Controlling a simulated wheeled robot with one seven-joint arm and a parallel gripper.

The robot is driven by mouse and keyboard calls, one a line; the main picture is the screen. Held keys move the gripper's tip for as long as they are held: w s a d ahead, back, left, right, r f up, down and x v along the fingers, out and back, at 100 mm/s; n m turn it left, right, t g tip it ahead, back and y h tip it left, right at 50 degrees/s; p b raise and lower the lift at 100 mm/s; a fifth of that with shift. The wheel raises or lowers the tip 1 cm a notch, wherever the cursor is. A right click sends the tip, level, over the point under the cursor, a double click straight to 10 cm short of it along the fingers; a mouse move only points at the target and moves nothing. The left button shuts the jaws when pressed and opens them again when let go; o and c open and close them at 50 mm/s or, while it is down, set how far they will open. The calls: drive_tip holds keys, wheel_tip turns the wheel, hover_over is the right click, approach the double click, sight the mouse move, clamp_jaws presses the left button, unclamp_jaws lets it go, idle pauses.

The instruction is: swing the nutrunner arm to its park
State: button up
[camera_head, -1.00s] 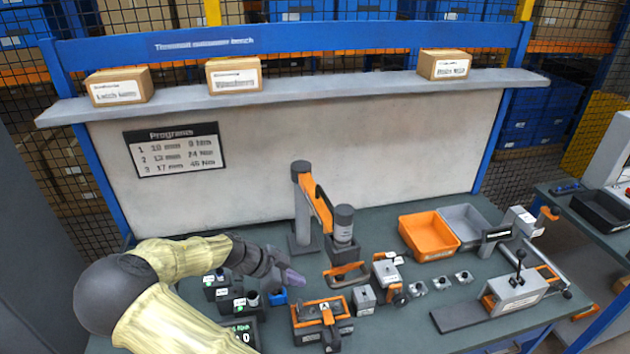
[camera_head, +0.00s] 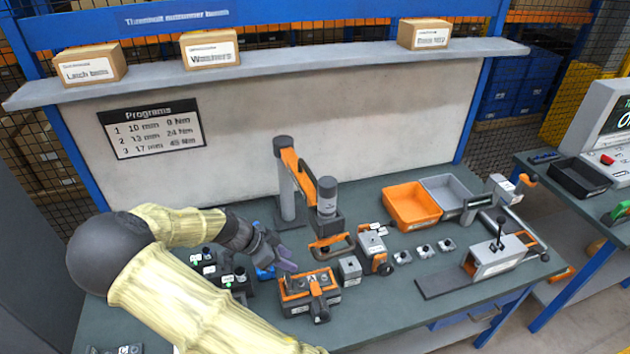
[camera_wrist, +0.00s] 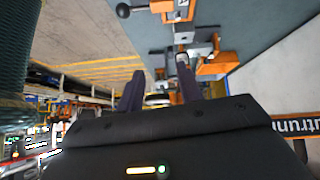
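The nutrunner arm (camera_head: 306,178) is an orange link on a grey post (camera_head: 287,195) at the back middle of the bench. A grey cylindrical tool (camera_head: 327,196) hangs from its free end, with an orange-framed handle (camera_head: 331,246) below it. The link points to the right and towards the front. My gripper (camera_head: 288,264) is left of the handle and apart from it, low above the bench. In the wrist view my gripper (camera_wrist: 161,84) has its two dark fingers apart, with nothing clearly held. No marked park place can be made out.
An orange and black fixture (camera_head: 308,290) stands close in front of my gripper. Black socket holders (camera_head: 215,265) stand to its left. A grey block (camera_head: 349,270) and a clamp unit (camera_head: 373,250) are right of the fixture. Orange (camera_head: 410,204) and grey bins stand at the back right.

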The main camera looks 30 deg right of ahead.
drive_tip(key=s+a+r+n+t+y+b, duration=0.1)
drive_tip(key=s+r+n+y, duration=0.3)
drive_tip(key=n, duration=0.5)
drive_tip(key=s+a+r+n+t+y, duration=0.3)
drive_tip(key=s+a+r+n, duration=0.1)
drive_tip(key=s+n, duration=0.4)
drive_tip(key=shift+s+r+n+t+y+b, duration=0.35)
drive_tip(key=shift+r+n, duration=0.5)
drive_tip(key=shift+n, duration=0.35)
